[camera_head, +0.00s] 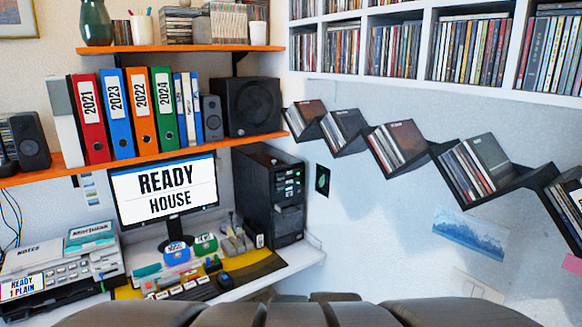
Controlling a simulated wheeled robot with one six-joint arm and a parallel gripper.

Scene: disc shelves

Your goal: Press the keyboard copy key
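A dark keyboard (208,291) lies on a yellow and dark mat on the white desk at the lower left, below the monitor. Several large pale keys (176,290) show along it. Their labels are too small to read, so I cannot tell which is the copy key. The monitor (163,188) reads "READY HOUSE". My gripper is not in view.
A printer (70,272) showing "READY 1 PLAIN" stands left of the keyboard; a mouse (225,280) lies to its right. Small blue and green boxes sit behind. A black computer tower (268,195) stands right. A dark segmented shape (290,313) spans the bottom edge.

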